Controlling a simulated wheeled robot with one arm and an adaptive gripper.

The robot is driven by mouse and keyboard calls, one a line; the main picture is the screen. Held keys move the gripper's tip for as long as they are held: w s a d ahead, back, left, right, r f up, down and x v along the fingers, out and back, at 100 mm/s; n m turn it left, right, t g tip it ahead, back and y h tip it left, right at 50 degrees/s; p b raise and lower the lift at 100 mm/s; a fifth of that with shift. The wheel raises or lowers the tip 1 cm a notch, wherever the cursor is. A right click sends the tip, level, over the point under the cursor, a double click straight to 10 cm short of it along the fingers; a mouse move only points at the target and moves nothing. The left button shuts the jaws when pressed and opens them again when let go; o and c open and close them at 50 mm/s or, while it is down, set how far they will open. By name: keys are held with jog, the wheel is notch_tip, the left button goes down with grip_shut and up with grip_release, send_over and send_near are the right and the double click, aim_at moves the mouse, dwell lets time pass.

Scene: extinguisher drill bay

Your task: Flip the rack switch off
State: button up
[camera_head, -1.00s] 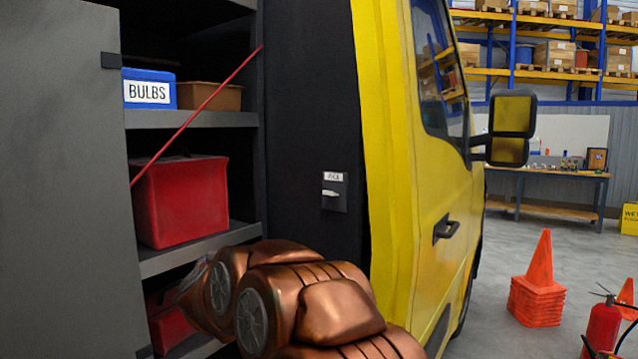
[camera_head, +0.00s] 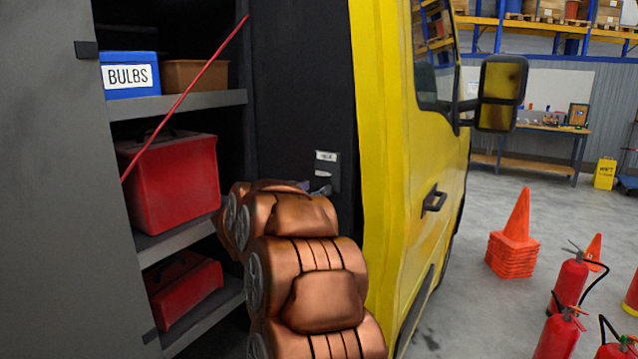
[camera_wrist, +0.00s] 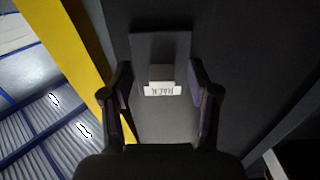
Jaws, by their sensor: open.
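The rack switch (camera_head: 324,173) is a small light lever on a dark plate, under a white label, on the dark panel beside the yellow cab. In the wrist view the plate appears upside down, with the "RACK" label (camera_wrist: 163,90) and the grey switch lever (camera_wrist: 161,73) near the centre. My gripper (camera_wrist: 160,68) is open, with one dark finger on each side of the lever and nothing held. In the head view my arm reaches up to just below the switch and hides most of the gripper. I cannot tell whether the fingers touch the plate.
Left of the panel are shelves with a blue BULBS bin (camera_head: 129,75), a brown box (camera_head: 195,76) and red cases (camera_head: 176,185). A thin red rod (camera_head: 185,97) slants across them. Orange cones (camera_head: 514,240) and fire extinguishers (camera_head: 570,280) stand on the floor at right.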

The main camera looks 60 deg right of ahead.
aim_at(323, 184)
jog(key=shift+w+d+p, duration=0.1)
jog(key=shift+d+p, duration=0.2)
jog(key=shift+d, duration=1.4)
